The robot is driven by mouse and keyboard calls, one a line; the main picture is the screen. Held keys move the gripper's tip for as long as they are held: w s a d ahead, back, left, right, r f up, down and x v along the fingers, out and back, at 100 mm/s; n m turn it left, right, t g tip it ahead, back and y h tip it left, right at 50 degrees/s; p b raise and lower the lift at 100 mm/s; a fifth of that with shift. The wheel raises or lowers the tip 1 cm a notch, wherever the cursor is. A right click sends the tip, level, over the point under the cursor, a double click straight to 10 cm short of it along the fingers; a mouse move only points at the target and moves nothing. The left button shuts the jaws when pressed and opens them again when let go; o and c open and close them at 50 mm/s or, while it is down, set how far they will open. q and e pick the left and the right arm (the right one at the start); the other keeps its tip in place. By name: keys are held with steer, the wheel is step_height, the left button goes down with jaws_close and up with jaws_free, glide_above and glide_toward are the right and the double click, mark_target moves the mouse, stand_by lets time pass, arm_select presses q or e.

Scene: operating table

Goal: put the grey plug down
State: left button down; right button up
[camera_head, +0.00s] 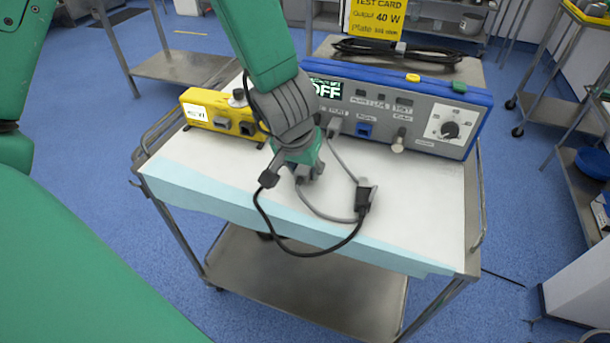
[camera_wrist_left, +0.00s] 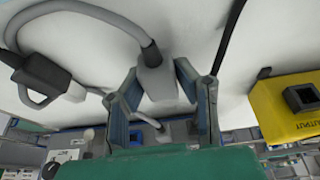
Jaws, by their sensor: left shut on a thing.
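My left gripper (camera_head: 304,172) reaches down over the front half of the white cart top. It is shut on the grey plug (camera_wrist_left: 156,82), which sits between the two fingertips in the left wrist view. In the head view the plug is mostly hidden by the gripper. A grey cable (camera_wrist_left: 105,10) leaves the plug through a dark sleeve and loops round. In the head view the cable (camera_head: 325,215) runs to a dark connector (camera_head: 364,194) near the cart's front edge. I cannot tell whether the plug touches the cart top. My right gripper is not in view.
A yellow box (camera_head: 220,112) with sockets stands left of the gripper. A grey and blue unit (camera_head: 400,105) reading OFF stands behind it, with plugs in its front. A black cable (camera_head: 300,252) hangs over the front edge. The cart top (camera_head: 430,200) is clear at right.

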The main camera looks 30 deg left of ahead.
arm_select(q)
steer(key=shift+f, duration=0.15)
steer(key=shift+f, duration=0.6)
steer(key=c, duration=1.2)
jaws_free()
steer(key=p+v, duration=0.2)
steer(key=v, duration=0.2)
steer(key=p+v, duration=0.2)
steer(key=v, duration=0.2)
steer(key=p+v, duration=0.3)
steer(key=v, duration=0.2)
steer(key=shift+w+r, duration=0.2)
